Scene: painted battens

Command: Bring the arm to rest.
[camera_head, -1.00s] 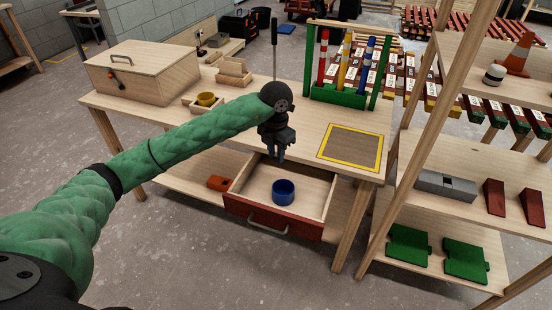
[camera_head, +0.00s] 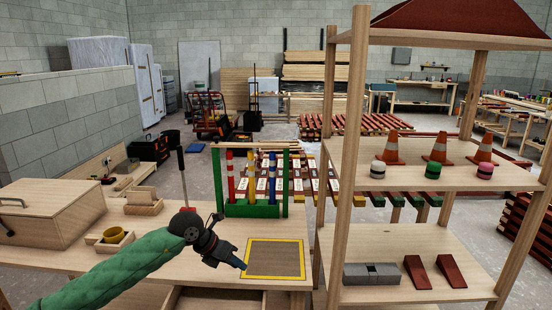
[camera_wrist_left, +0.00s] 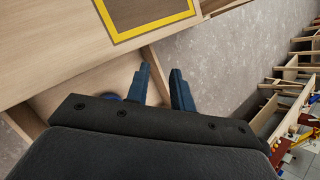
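My left arm with its green sleeve reaches in from the lower left in the head view. My left gripper (camera_head: 241,265) is above the workbench (camera_head: 190,255), tilted down to the right, beside the yellow-edged square (camera_head: 274,258). In the left wrist view its two blue fingers (camera_wrist_left: 162,88) stand apart with nothing between them. The open drawer (camera_head: 212,298) shows only in part at the bottom of the head view. My right gripper is in neither view.
A green rack with coloured posts (camera_head: 254,209) stands behind the gripper. A shelf unit (camera_head: 341,160) with cones and red wedges stands close on the right.

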